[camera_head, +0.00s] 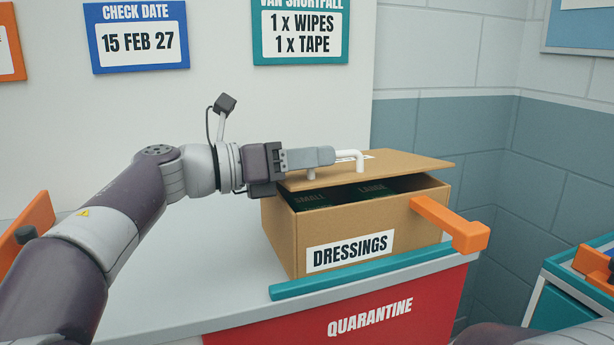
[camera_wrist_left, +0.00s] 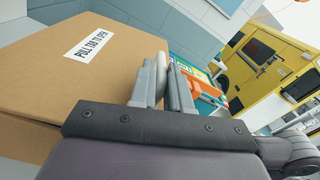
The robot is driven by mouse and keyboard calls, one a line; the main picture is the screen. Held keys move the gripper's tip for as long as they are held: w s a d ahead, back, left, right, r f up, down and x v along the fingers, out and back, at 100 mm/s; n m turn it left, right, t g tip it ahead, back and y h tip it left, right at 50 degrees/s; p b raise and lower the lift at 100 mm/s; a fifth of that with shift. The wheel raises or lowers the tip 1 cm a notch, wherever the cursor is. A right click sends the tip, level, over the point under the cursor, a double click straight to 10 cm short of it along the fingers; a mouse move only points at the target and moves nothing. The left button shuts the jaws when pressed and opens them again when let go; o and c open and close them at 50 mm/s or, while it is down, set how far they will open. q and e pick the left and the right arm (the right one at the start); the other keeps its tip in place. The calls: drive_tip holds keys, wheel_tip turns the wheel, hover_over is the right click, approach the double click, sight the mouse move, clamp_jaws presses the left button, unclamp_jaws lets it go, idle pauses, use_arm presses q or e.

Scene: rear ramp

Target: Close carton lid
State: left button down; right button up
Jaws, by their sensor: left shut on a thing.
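The cardboard carton (camera_head: 283,240) stands on the grey counter, with a white DRESSINGS label on its front. Its lid (camera_head: 410,163) is tilted partly open, with a gap along the front showing dark green contents marked SMALL and LARGE. A white handle (camera_head: 358,158) is on the lid. My left gripper (camera_head: 330,156) reaches in from the left above the lid and is shut on the handle. In the left wrist view the lid (camera_wrist_left: 60,60) shows a PULL TAB TO OPEN label, and the fingers (camera_wrist_left: 162,82) are closed together around the handle. My right gripper is not seen.
An orange bar (camera_head: 450,222) juts out at the carton's right front. A teal strip (camera_head: 360,270) edges the counter above a red QUARANTINE panel (camera_head: 350,315). An orange piece (camera_head: 30,226) stands at the left. Free counter (camera_head: 190,270) lies left of the carton.

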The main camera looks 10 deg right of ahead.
sight(307, 180)
use_arm(q)
drive_tip(key=shift+s+d+f+m+b, duration=0.15)
drive_tip(key=shift+f+m+b, duration=0.3)
drive_tip(key=shift+f+b, duration=0.4)
drive_tip(key=shift+s+a+f+m+b, duration=0.15)
drive_tip(key=shift+f+m+b, duration=0.4)
drive_tip(key=shift+b, duration=0.4)
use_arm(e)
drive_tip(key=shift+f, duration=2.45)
use_arm(q)
drive_tip(key=shift+d+f, duration=0.1)
drive_tip(key=shift+f, duration=0.05)
drive_tip(key=c, duration=1.2)
unclamp_jaws()
drive_tip(key=shift+w, duration=0.1)
drive_tip(key=shift+o, duration=0.2)
drive_tip(key=s+a+p, duration=0.1)
drive_tip(key=s+a, duration=0.1)
drive_tip(key=a, duration=1)
drive_tip(key=shift+s+a, duration=0.2)
drive_tip(key=shift+s, duration=0.15)
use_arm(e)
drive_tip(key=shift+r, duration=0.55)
